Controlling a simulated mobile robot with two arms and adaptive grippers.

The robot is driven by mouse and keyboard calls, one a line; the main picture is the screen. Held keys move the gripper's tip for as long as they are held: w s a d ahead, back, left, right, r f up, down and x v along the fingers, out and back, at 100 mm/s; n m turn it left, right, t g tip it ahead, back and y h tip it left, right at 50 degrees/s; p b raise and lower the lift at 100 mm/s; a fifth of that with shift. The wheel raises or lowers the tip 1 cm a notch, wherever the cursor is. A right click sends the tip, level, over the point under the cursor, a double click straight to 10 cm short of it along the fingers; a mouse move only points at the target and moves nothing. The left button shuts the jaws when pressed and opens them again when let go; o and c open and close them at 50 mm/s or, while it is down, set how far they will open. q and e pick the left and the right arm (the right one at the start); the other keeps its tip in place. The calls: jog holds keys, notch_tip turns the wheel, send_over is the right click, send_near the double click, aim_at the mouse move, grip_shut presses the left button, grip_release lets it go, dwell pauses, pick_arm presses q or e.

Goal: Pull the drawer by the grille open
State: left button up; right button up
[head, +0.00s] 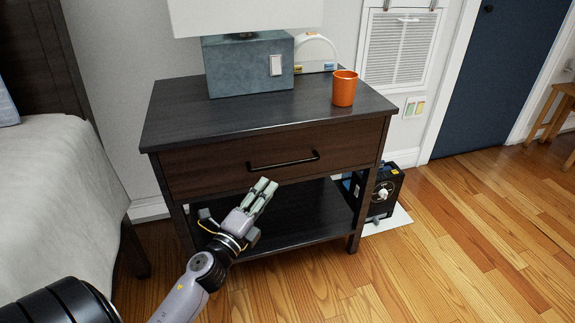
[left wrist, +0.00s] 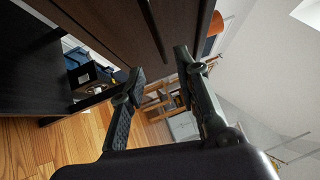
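The nightstand's drawer (head: 225,162) has a brown wood front and looks shut, flush with the dark frame. Its black bar handle (head: 283,163) runs across the front. My left gripper (head: 264,186) is in front of the drawer, just below and left of the handle's middle in the head view. In the left wrist view its two fingers (left wrist: 160,74) are apart with nothing between the tips. The drawer front (left wrist: 105,22) and the dark handle (left wrist: 154,30) show just beyond the fingertips. Contact with the handle cannot be made out. My right gripper is in neither view.
On the nightstand top (head: 180,108) stand a lamp with a blue-grey base (head: 240,75) and an orange cup (head: 344,90). An open lower shelf (head: 310,205) lies below. The wall grille (head: 398,48) is behind. A bed (head: 60,200) is left; a black box (head: 385,190) is right.

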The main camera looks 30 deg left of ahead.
aim_at(287, 165)
pick_arm(q)
jog(key=w, duration=0.4)
jog(key=w+r, duration=0.1)
jog(key=w, duration=0.6)
jog(key=shift+w+a+r, duration=0.25)
jog(key=shift+w+a, duration=0.05)
jog(key=shift+a, duration=0.1)
jog(key=shift+c, duration=0.6)
grip_shut()
